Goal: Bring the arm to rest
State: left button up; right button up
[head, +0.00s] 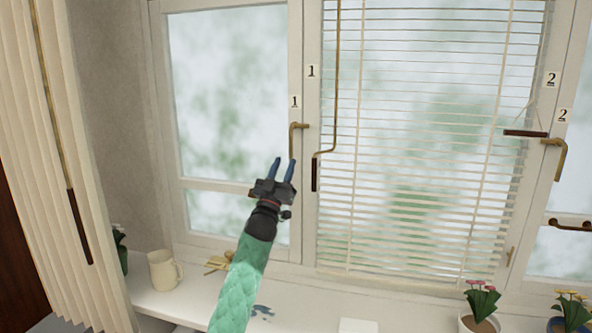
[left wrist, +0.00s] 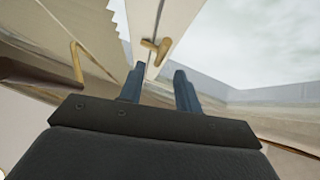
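My left arm comes up from the bottom of the head view in a green padded sleeve. My left gripper (head: 282,170) points up in front of the window, its two blue fingers apart with nothing between them. It also shows in the left wrist view (left wrist: 158,84), open and empty. A brass window handle (head: 293,138) labelled 1 shows just above the fingertips. A brass handle also shows beyond the fingers in the left wrist view (left wrist: 154,55). I cannot tell whether the gripper touches anything. My right gripper is not in view.
A blind (head: 420,140) covers the middle window, with a brass crank (head: 335,90) hanging at its left. A white sill (head: 190,297) below bears a cream mug (head: 163,270) and a flower pot (head: 480,323). A pale curtain (head: 75,160) hangs at left. Another handle (head: 560,158) is at right.

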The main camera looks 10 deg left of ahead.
pick_arm(q)
jog(key=w+a+f+n+g+y, duration=0.35)
jog(key=f+g+y, duration=0.25)
jog(key=y, duration=0.2)
jog(key=s+d+f+m+g+h, duration=0.1)
jog(key=s+d+f+g, duration=0.3)
jog(key=s+f, duration=0.6)
jog(key=s+d+f+m+g+h, duration=0.1)
jog(key=s+f+m+g, duration=0.1)
jog(key=s+f+g, duration=0.8)
jog(key=s+d+f+g, duration=0.2)
jog(key=s+d+f, duration=0.1)
jog(key=s+f, duration=1.4)
jog(key=s+d+f+g+h, duration=0.1)
jog(key=s+d+f+g, duration=0.2)
jog(key=s+f, duration=1.5)
jog(key=s, duration=0.8)
jog(key=shift+f+h, duration=0.3)
jog(key=shift+f, duration=0.05)
